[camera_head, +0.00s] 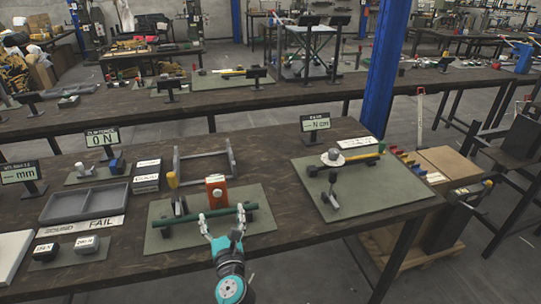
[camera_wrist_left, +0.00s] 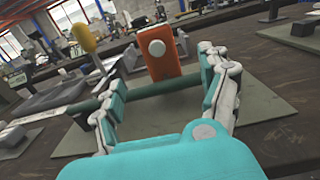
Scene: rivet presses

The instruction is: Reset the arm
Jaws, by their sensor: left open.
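My left gripper (camera_head: 222,215) is open over the green mat (camera_head: 265,222) on the near bench. A dark green bar (camera_head: 180,222) lies across supports on the mat, just beyond the fingers. In the left wrist view the bar (camera_wrist_left: 150,88) runs across the gap between the spread fingers of the gripper (camera_wrist_left: 156,95). I cannot tell if a finger touches it. An orange block with a white knob (camera_head: 216,191) stands upright right behind the bar; it also shows in the left wrist view (camera_wrist_left: 158,52). My right gripper is not in view.
A yellow-handled press (camera_head: 173,181) stands left of the orange block, and a grey frame (camera_head: 204,163) behind it. A second mat (camera_head: 375,188) with a fixture lies to the right. A blue post (camera_head: 385,65) rises behind.

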